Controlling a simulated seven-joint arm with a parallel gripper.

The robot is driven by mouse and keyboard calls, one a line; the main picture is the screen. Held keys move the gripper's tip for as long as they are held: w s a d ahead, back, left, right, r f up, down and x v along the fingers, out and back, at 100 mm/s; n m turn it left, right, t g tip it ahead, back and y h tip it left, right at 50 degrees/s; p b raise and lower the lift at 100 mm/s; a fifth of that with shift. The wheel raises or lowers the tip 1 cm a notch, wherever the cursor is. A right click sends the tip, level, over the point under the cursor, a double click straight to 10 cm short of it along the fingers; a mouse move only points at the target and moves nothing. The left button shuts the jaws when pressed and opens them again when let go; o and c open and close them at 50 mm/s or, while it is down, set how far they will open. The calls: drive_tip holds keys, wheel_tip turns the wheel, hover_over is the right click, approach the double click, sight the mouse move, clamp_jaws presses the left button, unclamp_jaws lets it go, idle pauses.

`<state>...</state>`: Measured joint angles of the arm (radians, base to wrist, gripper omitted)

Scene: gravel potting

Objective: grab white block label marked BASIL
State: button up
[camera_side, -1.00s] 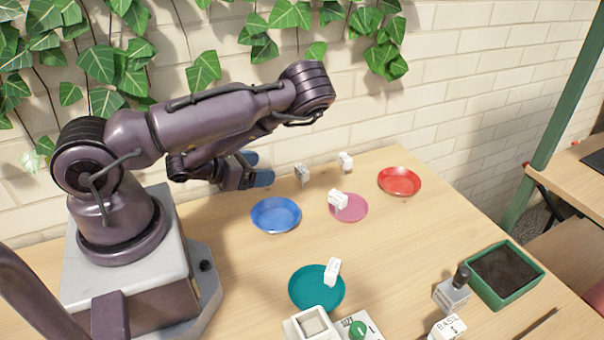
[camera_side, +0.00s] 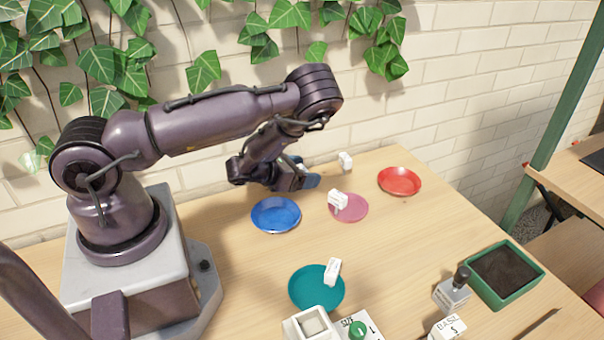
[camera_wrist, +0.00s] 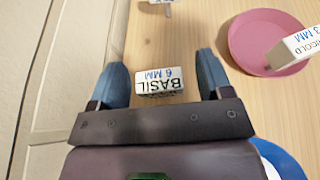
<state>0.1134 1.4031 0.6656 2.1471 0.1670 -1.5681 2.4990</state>
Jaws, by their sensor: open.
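A white block label (camera_wrist: 160,82) lettered "BASIL 6 MM" stands on the wooden table in the wrist view. My gripper (camera_wrist: 162,75) is open, with one blue finger on each side of this block and a gap at both sides. In the side view my gripper (camera_side: 307,171) is low over the table, behind the blue saucer. There the block is mostly hidden by the fingers.
A pink saucer (camera_side: 357,213) holds another white label (camera_side: 337,200). One more white label (camera_side: 345,161) stands near the wall. A blue saucer (camera_side: 276,230), red saucer (camera_side: 400,194), teal saucer (camera_side: 301,290) and green soil tray (camera_side: 533,281) are around.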

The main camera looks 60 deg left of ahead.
drive_tip(key=shift+w, duration=0.15)
drive_tip(key=c, duration=1)
